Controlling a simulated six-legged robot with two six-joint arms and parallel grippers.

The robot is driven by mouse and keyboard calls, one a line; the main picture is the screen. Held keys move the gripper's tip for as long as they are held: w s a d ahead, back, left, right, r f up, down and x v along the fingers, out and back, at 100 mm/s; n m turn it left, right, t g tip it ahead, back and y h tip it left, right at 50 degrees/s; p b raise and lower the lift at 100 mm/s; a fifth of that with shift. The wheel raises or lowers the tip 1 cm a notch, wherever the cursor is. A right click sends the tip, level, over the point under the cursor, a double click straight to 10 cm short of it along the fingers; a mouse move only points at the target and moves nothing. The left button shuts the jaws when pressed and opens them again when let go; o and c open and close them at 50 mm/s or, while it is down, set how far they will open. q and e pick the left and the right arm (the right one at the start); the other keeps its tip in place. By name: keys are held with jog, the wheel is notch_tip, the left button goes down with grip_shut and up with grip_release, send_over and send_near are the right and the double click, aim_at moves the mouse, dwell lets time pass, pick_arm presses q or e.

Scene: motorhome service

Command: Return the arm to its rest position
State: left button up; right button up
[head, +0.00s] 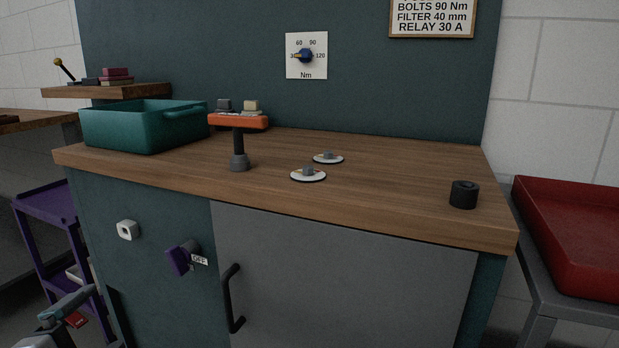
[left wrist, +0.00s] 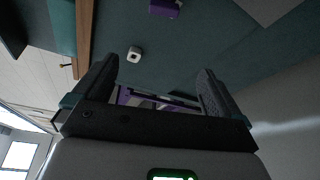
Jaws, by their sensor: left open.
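My left gripper (head: 68,308) shows only in part at the bottom left corner of the head view, low in front of the workbench and beside the purple cart. In the left wrist view the left gripper (left wrist: 155,78) has its two dark fingers wide apart, with nothing between them. My right gripper is in neither view.
The purple cart (head: 50,205) stands left, a red tray (head: 575,230) right.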

pick_arm(q)
jog(key=d+f+m+g+h+p, duration=0.35)
jog(key=d+f+g+p, duration=0.2)
jog(key=d+p, duration=0.2)
jog(key=s+d+f+m+g+p, duration=0.1)
jog(key=s+d+m+g+p, duration=0.9)
jog(key=p, duration=2.1)
jog(key=s+d+m, duration=0.3)
jog(key=s+m, duration=0.2)
jog(key=s, duration=0.2)
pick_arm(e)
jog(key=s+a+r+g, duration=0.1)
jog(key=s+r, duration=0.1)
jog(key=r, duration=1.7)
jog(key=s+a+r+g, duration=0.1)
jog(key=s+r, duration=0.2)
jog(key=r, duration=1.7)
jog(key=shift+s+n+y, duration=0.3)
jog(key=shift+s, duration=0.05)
pick_arm(q)
jog(key=shift+g, duration=0.25)
